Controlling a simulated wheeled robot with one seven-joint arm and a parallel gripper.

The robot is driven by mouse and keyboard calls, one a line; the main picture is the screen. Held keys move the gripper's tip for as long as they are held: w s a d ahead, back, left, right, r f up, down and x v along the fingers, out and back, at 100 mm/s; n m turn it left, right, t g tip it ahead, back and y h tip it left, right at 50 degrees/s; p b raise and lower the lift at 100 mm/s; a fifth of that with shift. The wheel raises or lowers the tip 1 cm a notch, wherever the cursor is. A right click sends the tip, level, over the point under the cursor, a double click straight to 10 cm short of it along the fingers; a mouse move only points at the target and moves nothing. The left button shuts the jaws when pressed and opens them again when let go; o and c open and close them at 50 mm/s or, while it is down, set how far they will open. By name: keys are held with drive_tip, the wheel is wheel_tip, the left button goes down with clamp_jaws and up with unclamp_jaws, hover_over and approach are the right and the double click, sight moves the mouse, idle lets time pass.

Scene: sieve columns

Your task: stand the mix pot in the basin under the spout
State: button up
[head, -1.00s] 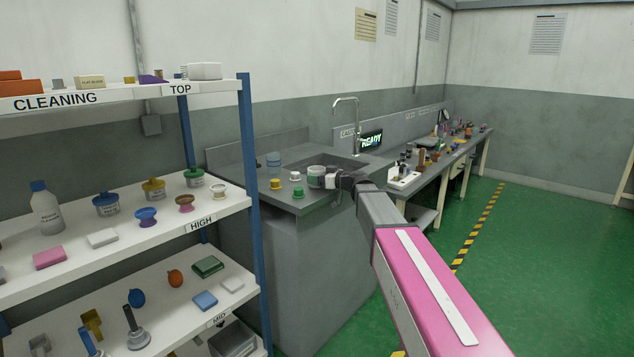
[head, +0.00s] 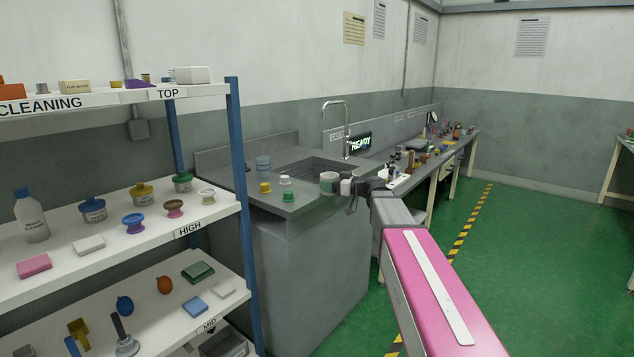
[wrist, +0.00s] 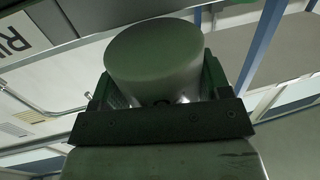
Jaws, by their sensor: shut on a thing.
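The mix pot (head: 328,183) looks like a small pale cup with a greenish band. My gripper (head: 345,186) is shut on it and holds it at the front right edge of the sink counter. In the wrist view the pot (wrist: 155,65) sits between the dark fingers, its round greenish end facing the camera. The basin (head: 312,167) is a dark recess in the grey counter, behind the pot. The spout (head: 335,102) is a tall curved chrome tap rising at the back of the basin. The pot is in front of the basin, apart from the spout.
On the counter left of the basin stand a blue-grey jar (head: 263,165), a yellow-capped item (head: 265,187) and green-and-white items (head: 286,188). A loaded shelf (head: 130,215) fills the left. A bench with many small things (head: 430,150) runs right. Green floor is open at right.

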drive_tip(key=d+f+m+t+h, duration=0.1)
drive_tip(key=d+m+t+h, duration=0.5)
drive_tip(key=d, duration=0.4)
drive_tip(key=d+r+m+t+h, duration=0.3)
drive_tip(key=d+r+m+h, duration=0.2)
drive_tip(key=r+h, duration=0.4)
wheel_tip(320, 180, up, 4)
drive_tip(key=shift+w+r+m+t+h, duration=0.1)
drive_tip(key=shift+w+m+t+h, duration=0.2)
drive_tip(key=shift+m, duration=0.5)
